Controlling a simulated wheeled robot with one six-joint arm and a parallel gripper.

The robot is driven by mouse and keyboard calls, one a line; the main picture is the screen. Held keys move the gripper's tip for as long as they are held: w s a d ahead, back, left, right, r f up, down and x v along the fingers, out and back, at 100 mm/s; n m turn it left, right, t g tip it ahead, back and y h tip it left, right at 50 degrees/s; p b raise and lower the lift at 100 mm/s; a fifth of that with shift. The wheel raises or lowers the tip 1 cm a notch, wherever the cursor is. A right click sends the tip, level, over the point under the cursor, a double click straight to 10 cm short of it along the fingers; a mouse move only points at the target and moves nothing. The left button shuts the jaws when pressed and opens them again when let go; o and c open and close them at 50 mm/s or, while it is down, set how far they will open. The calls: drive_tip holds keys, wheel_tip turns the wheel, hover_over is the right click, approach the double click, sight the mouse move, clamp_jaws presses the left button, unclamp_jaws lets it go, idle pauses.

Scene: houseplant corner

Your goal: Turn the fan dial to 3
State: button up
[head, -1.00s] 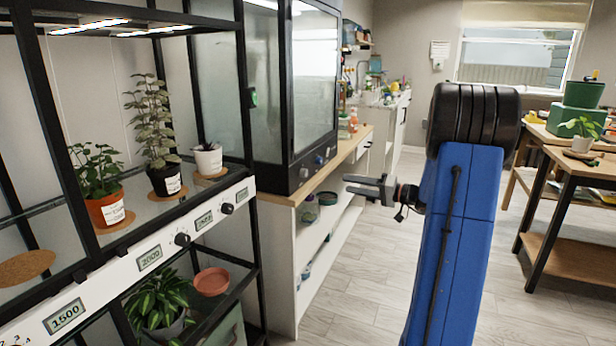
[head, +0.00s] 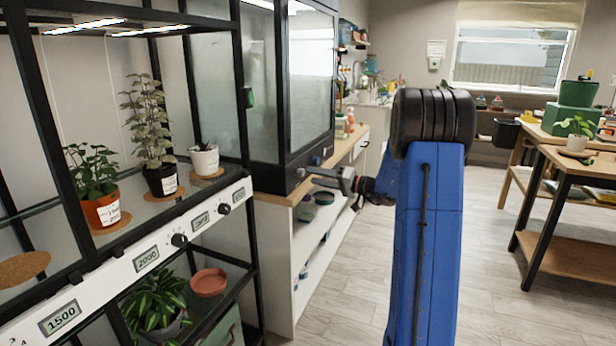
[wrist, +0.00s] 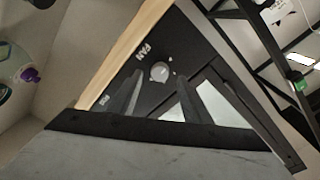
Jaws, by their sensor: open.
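The fan dial (wrist: 160,71) is a small round grey knob on the dark front panel of the glass cabinet, beside the printed word FAN in the wrist view. Its pointer setting is too small to read. In the head view, a greyish knob (head: 301,172) and a blue knob (head: 316,160) sit on that panel. My gripper (head: 313,177) is open and empty, its fingers pointing left toward the panel, close to the greyish knob. In the wrist view, the fingers of my gripper (wrist: 160,82) appear on either side of the dial; I cannot tell whether they touch it.
The glass cabinet (head: 290,90) stands on a wooden-topped counter (head: 272,199) with open shelves below. A plant rack (head: 105,262) with pots and its own dials is at the left. A work table (head: 590,165) stands at the right. The floor between is clear.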

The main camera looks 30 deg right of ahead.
sight(304, 174)
drive_tip(key=shift+x, duration=1.85)
drive_tip(key=c, duration=1)
drive_tip(key=shift+c, duration=0.2)
